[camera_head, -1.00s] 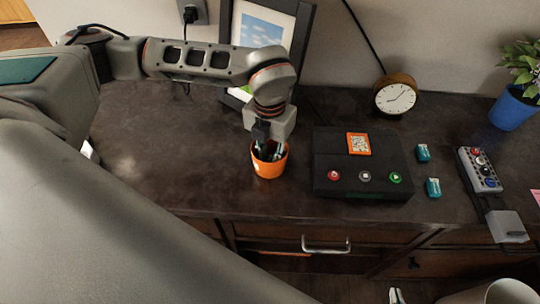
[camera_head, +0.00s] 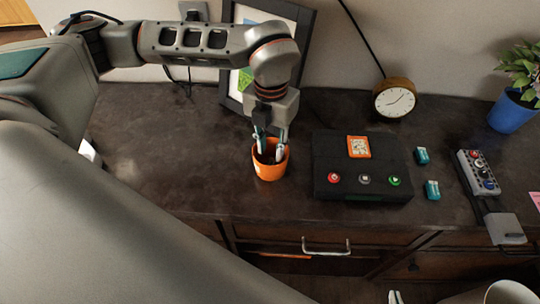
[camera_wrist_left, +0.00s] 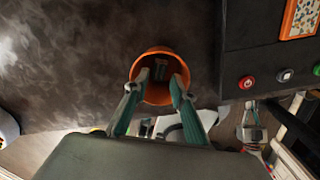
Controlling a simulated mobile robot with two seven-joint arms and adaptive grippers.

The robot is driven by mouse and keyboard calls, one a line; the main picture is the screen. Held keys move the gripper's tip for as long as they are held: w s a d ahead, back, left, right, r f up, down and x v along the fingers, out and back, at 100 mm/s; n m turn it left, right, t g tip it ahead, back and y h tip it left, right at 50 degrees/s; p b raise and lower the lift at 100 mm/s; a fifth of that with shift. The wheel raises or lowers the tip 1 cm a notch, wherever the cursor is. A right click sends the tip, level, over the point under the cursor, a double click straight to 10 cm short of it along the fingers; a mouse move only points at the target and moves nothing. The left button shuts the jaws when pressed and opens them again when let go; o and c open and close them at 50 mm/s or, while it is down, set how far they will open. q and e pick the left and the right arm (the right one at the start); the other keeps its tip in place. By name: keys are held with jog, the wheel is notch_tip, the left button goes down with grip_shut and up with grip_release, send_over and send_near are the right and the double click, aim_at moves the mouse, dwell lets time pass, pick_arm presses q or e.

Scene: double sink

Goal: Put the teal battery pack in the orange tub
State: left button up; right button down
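The orange tub (camera_head: 270,171) stands on the dark counter, left of the black box. It also shows in the left wrist view (camera_wrist_left: 158,50). My left gripper (camera_head: 270,146) is open over the tub, its fingertips at the mouth. In the left wrist view the fingers (camera_wrist_left: 153,88) are spread across the opening. A small teal-grey item (camera_wrist_left: 160,69) shows down inside the tub, partly in shadow. Two teal battery packs, one farther back (camera_head: 422,156) and one nearer (camera_head: 432,190), lie right of the box. A fingertip that seems to be my right gripper's (camera_head: 396,297) shows at the bottom edge.
The black box (camera_head: 362,165) with several buttons and an orange panel stands close right of the tub. A clock (camera_head: 395,98), a picture frame (camera_head: 303,50) and a blue-potted plant (camera_head: 512,110) stand at the back. A button strip (camera_head: 480,171) lies at the right. The counter's left is clear.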

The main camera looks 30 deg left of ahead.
pick_arm(q)
notch_tip(320, 180, up, 7)
dwell(0.3)
jog(key=shift+f, duration=0.1)
dwell(0.4)
